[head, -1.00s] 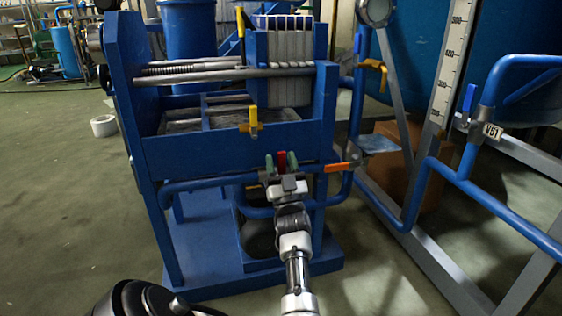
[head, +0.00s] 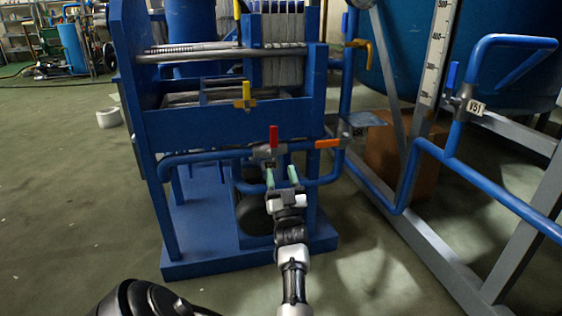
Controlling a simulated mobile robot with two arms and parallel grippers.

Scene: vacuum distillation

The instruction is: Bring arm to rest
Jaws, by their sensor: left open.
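My left gripper (head: 281,177) is in the middle of the head view, its arm rising from the bottom edge. Its two pale green fingertips are apart with nothing between them. It is in front of and below the red valve handle (head: 273,136), with a visible gap. The red handle stands upright on a valve in the blue pipe at the front of the blue filter-press frame (head: 215,124). My right gripper is not in view.
A yellow valve handle (head: 244,97) is on the frame above, and an orange handle (head: 328,143) sits right of the red one. Blue pipes (head: 430,150) and a grey support frame (head: 500,265) stand at right. Open green floor (head: 70,220) lies at left.

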